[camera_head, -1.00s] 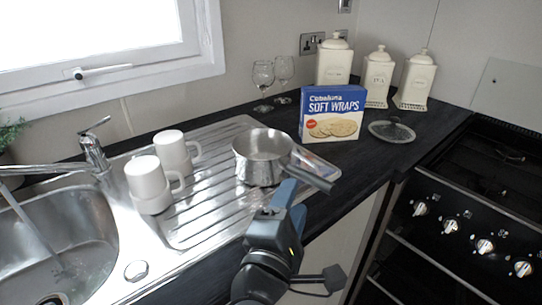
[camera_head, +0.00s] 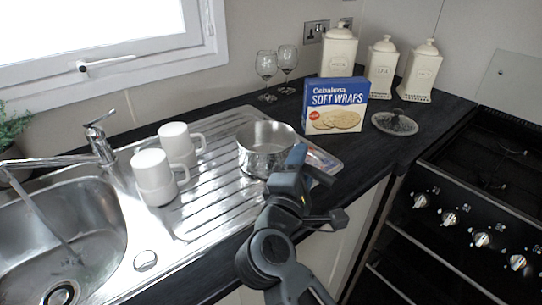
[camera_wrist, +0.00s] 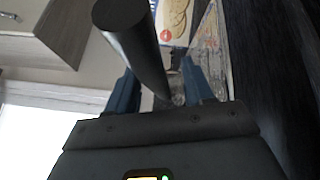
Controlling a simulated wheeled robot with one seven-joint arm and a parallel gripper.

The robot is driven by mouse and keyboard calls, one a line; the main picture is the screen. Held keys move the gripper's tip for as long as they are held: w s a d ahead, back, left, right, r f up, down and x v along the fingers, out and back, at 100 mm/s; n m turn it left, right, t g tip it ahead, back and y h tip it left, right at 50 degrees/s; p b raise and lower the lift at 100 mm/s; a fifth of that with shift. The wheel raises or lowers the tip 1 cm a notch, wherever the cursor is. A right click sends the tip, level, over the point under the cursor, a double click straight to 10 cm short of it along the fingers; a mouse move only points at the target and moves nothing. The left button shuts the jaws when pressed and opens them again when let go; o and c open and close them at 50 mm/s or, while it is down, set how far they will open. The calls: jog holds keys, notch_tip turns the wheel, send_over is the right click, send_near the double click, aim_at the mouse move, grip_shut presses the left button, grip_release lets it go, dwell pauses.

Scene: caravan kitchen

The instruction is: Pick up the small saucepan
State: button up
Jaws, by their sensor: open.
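The small saucepan (camera_head: 262,158) is silver and stands upright on the ribbed drainer of the sink. Its dark handle (camera_head: 322,176) points right and toward me, partly hidden behind my gripper. My gripper (camera_head: 297,160) is at the handle, close to the pan's right side. In the wrist view the handle (camera_wrist: 137,45) shows as a thick dark cylinder running between the two blue fingers of my gripper (camera_wrist: 160,82). The fingers are apart and open. I cannot tell whether either touches the handle. The pan body is mostly hidden there.
White mugs (camera_head: 156,175) stand left of the pan, near the sink bowl (camera_head: 85,235). A Soft Wraps box (camera_head: 334,106) stands close behind it. Wine glasses (camera_head: 287,62), cream canisters (camera_head: 382,68) and a glass lid (camera_head: 394,123) are farther back. The stove (camera_head: 485,190) is right.

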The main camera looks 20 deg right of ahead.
jog(key=shift+c, duration=0.4)
grip_shut()
